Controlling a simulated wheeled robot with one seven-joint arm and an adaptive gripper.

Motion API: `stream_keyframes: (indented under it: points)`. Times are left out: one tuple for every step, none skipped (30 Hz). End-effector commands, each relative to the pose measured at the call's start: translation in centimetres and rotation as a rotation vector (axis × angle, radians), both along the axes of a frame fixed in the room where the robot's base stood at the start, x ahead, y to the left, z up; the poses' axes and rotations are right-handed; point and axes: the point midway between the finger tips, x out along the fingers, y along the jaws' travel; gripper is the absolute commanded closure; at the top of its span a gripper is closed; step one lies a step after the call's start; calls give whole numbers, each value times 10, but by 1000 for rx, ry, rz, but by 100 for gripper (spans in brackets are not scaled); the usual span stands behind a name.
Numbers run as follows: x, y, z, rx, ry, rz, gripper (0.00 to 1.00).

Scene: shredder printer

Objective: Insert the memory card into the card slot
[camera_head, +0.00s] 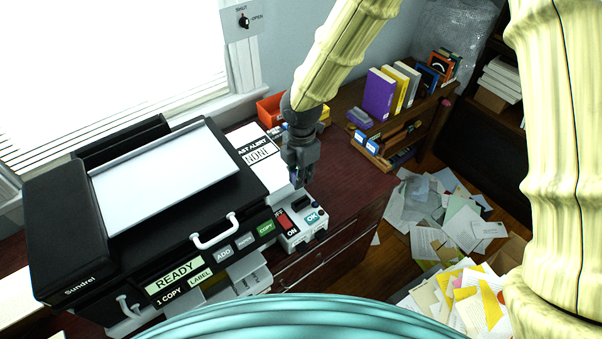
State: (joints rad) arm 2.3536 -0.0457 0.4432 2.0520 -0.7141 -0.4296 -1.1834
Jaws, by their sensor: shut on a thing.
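My gripper (299,184) points down just behind the small white control box (303,226) at the printer's right side. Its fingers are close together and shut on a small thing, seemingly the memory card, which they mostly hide. The white box carries a red ON switch, a blue OK button and a dark slot-like opening (301,203) on its top, which looks like the card slot. The fingertips appear above and behind this opening, and I see no card standing in it. Whether the fingertips touch anything is too small to tell.
The black printer (58,236) with a READY display fills the left. A paper with an alert notice (258,152) lies behind my gripper. A wooden tray (372,158), upright books (380,94) and an orange bin (270,108) stand farther back. Loose papers cover the floor at right.

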Motion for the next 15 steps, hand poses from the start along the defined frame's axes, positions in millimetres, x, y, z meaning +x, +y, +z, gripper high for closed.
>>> stream_keyframes:
  points:
    - [0,0,1,0,0,0,100]
    - [0,0,1,-1,1,0,100]
    - [0,0,1,-1,1,0,100]
    - [0,0,1,-1,2,0,100]
    - [0,0,2,-1,2,0,100]
    - [0,0,2,-2,2,0,100]
    - [0,0,-3,-2,2,0,100]
    - [0,0,-6,-2,2,0,100]
    - [0,0,-8,-2,2,0,100]
    - [0,0,-10,-2,2,0,100]
    - [0,0,-12,-2,2,0,100]
    - [0,0,-15,-2,2,-1,100]
    - [0,0,-17,-2,2,-1,100]
    - [0,0,-19,-2,2,-1,100]
    - [0,0,-22,-2,2,-1,100]
